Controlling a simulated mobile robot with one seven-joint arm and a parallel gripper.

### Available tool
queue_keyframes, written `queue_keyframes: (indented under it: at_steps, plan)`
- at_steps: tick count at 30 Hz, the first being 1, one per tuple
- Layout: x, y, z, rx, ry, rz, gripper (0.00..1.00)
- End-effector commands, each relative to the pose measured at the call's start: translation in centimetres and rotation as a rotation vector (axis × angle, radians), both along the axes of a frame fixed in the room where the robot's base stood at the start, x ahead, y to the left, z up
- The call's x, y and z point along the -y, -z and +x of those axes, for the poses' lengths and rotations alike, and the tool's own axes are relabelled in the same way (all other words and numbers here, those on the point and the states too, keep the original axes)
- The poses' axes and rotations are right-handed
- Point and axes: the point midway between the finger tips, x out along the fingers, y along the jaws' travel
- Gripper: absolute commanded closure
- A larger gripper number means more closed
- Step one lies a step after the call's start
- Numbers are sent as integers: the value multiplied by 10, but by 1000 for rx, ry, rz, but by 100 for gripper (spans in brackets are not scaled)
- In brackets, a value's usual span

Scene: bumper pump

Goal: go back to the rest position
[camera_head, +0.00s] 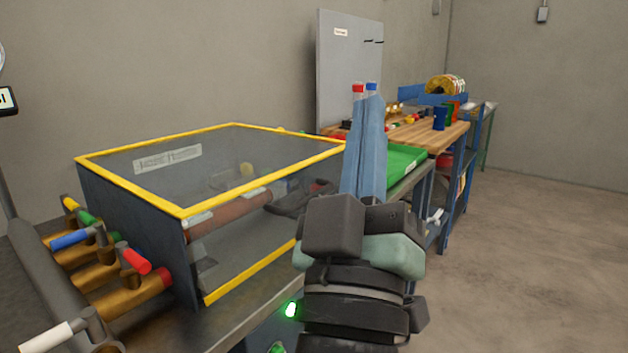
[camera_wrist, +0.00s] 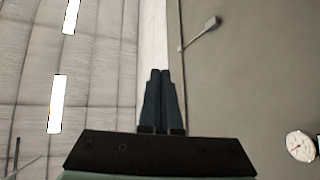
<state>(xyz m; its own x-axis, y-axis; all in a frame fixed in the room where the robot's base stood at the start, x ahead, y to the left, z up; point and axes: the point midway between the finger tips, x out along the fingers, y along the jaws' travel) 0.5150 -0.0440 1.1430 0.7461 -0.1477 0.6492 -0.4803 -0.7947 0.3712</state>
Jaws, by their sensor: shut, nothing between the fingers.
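My gripper (camera_head: 365,95) points straight up in the head view, in front of the bench and to the right of the yellow-edged glass case. In the wrist view my gripper (camera_wrist: 160,72) shows as two dark fingers side by side, against the ceiling and upper wall. It touches nothing that I can see.
The clear case (camera_head: 210,208) with yellow edges stands on the bench, with coloured valve handles (camera_head: 135,260) at its left. A green tray (camera_head: 405,160) lies behind my gripper. A wooden workbench (camera_head: 425,132) stands farther back. The floor (camera_head: 530,250) at right is clear.

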Motion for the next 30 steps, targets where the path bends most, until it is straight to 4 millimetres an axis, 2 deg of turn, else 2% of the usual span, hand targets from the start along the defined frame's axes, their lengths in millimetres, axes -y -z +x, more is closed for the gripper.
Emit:
queue_keyframes:
  at_steps: [1,6,9,14,30]
  plan:
    - [-10,-31,-22,64,-137,108,100]
    - [-47,-99,-84,156,-575,368,100]
    - [-45,-128,-76,141,-549,363,100]
    - [-44,-173,-76,140,-547,361,100]
    - [-44,-334,-75,139,-545,360,100]
